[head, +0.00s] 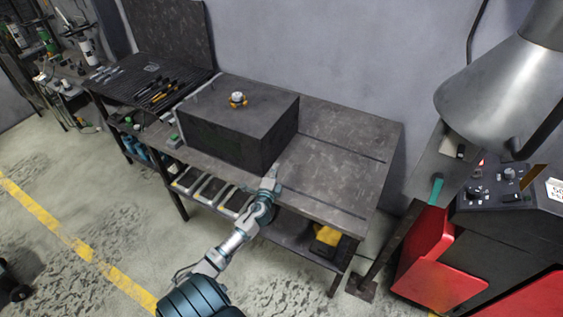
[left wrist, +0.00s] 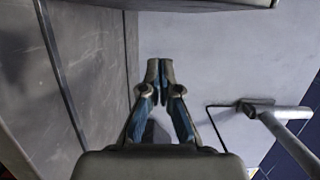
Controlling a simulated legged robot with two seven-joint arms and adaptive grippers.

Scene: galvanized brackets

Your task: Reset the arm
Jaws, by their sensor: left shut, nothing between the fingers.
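My left arm comes in from the bottom of the head view, and its gripper (head: 272,172) is at the front edge of the workbench (head: 340,165), just right of a dark box. In the left wrist view the left gripper's fingers (left wrist: 160,72) are together, with nothing between them. My right gripper is in neither view.
The dark box (head: 225,135) carries a small yellow-and-white part (head: 237,99). Tools (head: 163,92) lie at the bench's left end. A red-and-black machine (head: 480,240) and a grey metal lamp-like hood (head: 500,85) stand right. The bench top right of the box is clear.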

